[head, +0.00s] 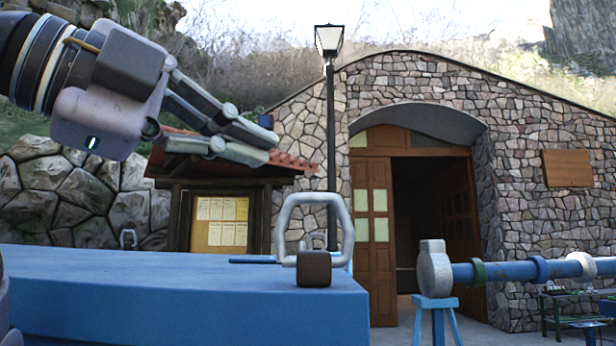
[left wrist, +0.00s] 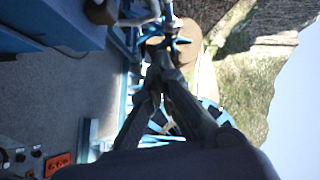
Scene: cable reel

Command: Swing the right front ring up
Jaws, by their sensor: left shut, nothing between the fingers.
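A grey metal ring (head: 347,232) stands upright behind a dark brown block (head: 314,268) on the near right part of a blue surface (head: 180,290) in the head view. It looks like the right front ring; the block hides its lower middle. My left gripper (head: 268,147) comes in from the upper left, above and left of the ring and clear of it. Its fingers are shut with nothing between them. My right gripper is not in view.
A blue bar (head: 510,272) with a grey end rests on a blue stand (head: 435,305) at the right. A lamp post, notice board and stone building stand behind.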

